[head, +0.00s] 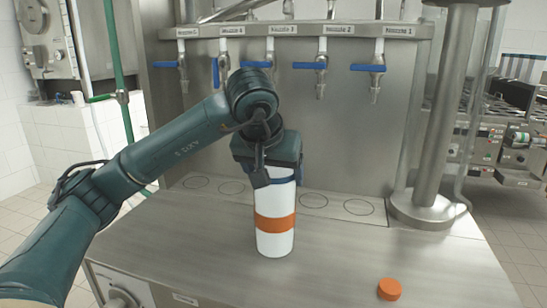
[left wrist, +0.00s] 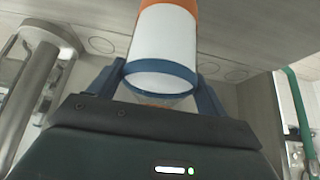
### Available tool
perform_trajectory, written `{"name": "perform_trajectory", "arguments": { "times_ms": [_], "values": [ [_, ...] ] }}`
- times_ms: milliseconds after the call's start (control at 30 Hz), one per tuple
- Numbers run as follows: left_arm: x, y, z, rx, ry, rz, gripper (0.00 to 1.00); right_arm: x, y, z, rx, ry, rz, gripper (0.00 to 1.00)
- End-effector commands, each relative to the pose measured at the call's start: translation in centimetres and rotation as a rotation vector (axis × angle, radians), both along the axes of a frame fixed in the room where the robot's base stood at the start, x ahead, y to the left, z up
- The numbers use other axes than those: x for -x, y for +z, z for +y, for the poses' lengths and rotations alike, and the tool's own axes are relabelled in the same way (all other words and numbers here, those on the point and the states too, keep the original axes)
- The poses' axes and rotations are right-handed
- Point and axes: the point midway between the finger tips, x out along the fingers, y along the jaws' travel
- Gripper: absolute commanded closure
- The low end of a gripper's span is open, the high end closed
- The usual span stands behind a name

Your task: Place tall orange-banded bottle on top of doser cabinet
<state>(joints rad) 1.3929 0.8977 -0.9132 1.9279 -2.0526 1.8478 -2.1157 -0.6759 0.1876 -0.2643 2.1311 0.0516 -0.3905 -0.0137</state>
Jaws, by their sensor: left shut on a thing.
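The tall white bottle (head: 274,238) has an orange band around its lower half and stands upright in the head view, near the middle of the steel surface. I cannot tell whether its base touches the surface. My left gripper (head: 270,174) is shut on its upper end, around the blue ring. In the left wrist view the bottle (left wrist: 162,45) sits between the two blue fingers (left wrist: 155,88). The steel top of the doser cabinet (head: 180,245) extends under and around the bottle. My right gripper is in neither view.
An orange cap (head: 389,289) lies on the surface at the front right. Several nozzles with blue levers (head: 320,68) hang from the back panel, above marked circles (head: 313,200). A thick steel column (head: 442,120) stands at the right. The front left of the top is clear.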

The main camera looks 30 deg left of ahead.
Motion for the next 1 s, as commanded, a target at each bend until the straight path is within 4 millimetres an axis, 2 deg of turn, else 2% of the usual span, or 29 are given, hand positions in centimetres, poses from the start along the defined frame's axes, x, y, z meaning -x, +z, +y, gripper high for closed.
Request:
{"name": "perform_trajectory", "arguments": {
  "times_ms": [433, 467, 700, 1000],
  "values": [
    [-0.04, -0.86, 0.03, 0.002, 0.001, -0.01, 0.94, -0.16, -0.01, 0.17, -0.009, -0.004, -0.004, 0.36],
    [0.02, -1.11, 0.02, 0.0, 0.0, -0.001, 0.21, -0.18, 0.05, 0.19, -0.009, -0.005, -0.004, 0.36],
    [0.02, -1.07, 0.0, 0.0, 0.0, -0.001, 0.02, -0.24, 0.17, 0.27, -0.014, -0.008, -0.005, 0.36],
    [0.02, -0.63, 0.01, 0.0, 0.0, -0.001, 0.01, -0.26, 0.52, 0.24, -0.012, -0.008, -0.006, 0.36]
  ]
}}
